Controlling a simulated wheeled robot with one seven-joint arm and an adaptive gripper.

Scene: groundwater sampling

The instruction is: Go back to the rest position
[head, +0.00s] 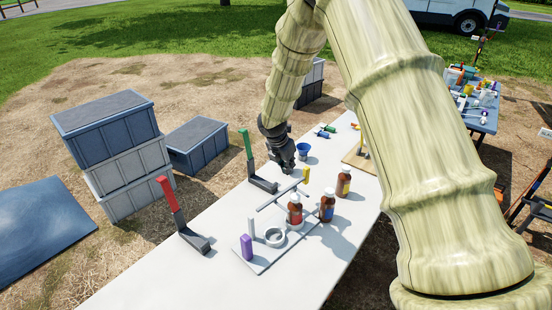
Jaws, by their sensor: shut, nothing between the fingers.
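My gripper (286,164) is at the end of my arm, pointing down above the middle of the long white table (150,275). It looks shut and empty. A blue cup (303,150) stands just to its right, and a clamp with a green handle (248,145) stands just to its left. Whether the fingertips touch anything is too small to tell. My arm covers the right part of the view.
Brown bottles (343,182) and a purple block (246,247) stand on the table, some on a grey plate (262,262). A red-handled clamp (170,195) is at the left edge. Stacked crates (130,165) stand beyond. The table's near end is clear.

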